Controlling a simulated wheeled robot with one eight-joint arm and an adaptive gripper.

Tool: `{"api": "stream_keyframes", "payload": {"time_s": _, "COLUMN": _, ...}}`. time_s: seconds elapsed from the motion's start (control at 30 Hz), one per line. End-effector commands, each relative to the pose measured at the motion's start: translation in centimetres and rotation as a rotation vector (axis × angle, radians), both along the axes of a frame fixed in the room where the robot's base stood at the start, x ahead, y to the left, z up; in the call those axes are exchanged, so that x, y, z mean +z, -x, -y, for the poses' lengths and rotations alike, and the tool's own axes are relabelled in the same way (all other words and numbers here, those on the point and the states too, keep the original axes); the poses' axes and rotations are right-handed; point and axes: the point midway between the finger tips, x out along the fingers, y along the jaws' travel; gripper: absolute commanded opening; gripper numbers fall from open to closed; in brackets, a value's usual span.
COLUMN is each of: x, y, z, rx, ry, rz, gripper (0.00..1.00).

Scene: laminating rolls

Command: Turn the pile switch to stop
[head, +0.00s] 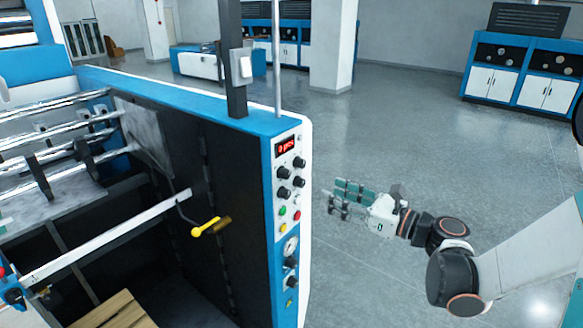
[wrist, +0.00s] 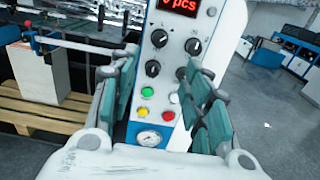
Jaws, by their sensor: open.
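A white control panel (head: 289,200) is on the end of the blue and white machine. It carries a red display reading "0 pcs" (head: 287,147), several black rotary knobs (head: 298,162), and coloured buttons. A gauge (head: 291,247) and more black knobs (head: 291,283) are lower down. The labels are too small to read, so I cannot tell which knob is the pile switch. My gripper (head: 346,197) is open and empty, right of the panel and apart from it. In the wrist view, the panel's upper knobs (wrist: 160,38) and gauge (wrist: 149,138) show between the open fingers (wrist: 166,88).
A yellow-handled crank (head: 207,227) sticks out on the machine's dark side, left of the panel. A wooden pallet (head: 112,311) lies inside the machine. The grey floor (head: 400,130) right of the panel is clear, with blue and white cabinets (head: 520,75) far behind.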

Motion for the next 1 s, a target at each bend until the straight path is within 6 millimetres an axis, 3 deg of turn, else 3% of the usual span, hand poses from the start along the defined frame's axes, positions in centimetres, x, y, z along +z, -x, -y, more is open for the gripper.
{"api": "stream_keyframes", "payload": {"time_s": 0.63, "x": 0.0, "y": -6.6, "z": -8.8, "rx": 0.005, "ry": 0.003, "rz": 0.002, "gripper": 0.44}}
{"api": "stream_keyframes", "payload": {"time_s": 1.0, "x": -0.1, "y": -8.3, "z": -10.8, "rx": 0.001, "ry": 0.003, "rz": 0.001, "gripper": 0.44}}
